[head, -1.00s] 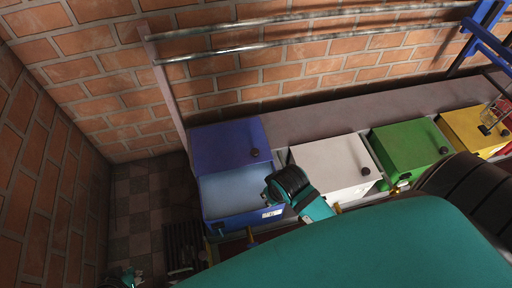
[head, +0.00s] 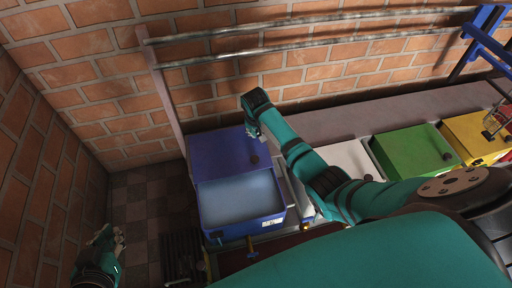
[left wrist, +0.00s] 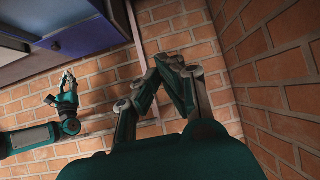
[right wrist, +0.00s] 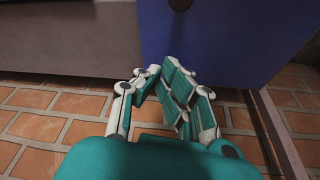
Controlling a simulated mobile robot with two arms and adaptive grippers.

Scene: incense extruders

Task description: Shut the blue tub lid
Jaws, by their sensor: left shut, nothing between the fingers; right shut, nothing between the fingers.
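The blue tub (head: 245,232) stands at the left end of the row. Its front part is open, showing the pale blue inside. The blue lid (head: 213,152) lies toward the wall behind the opening, with a dark knob (head: 253,160) near its front right. My right gripper (head: 254,134) is by the lid's back right corner, shut and empty; contact cannot be told. In the right wrist view, the right fingers (right wrist: 172,72) show in front of the blue lid (right wrist: 235,40). My left gripper (head: 103,234) is shut and empty over the floor, left of the tub.
A white tub (head: 349,160), partly behind my right arm, a green tub (head: 412,150) and a yellow tub (head: 474,135) follow to the right. Metal rails (head: 310,38) run along the brick wall, with an upright post (head: 166,95) near the blue lid.

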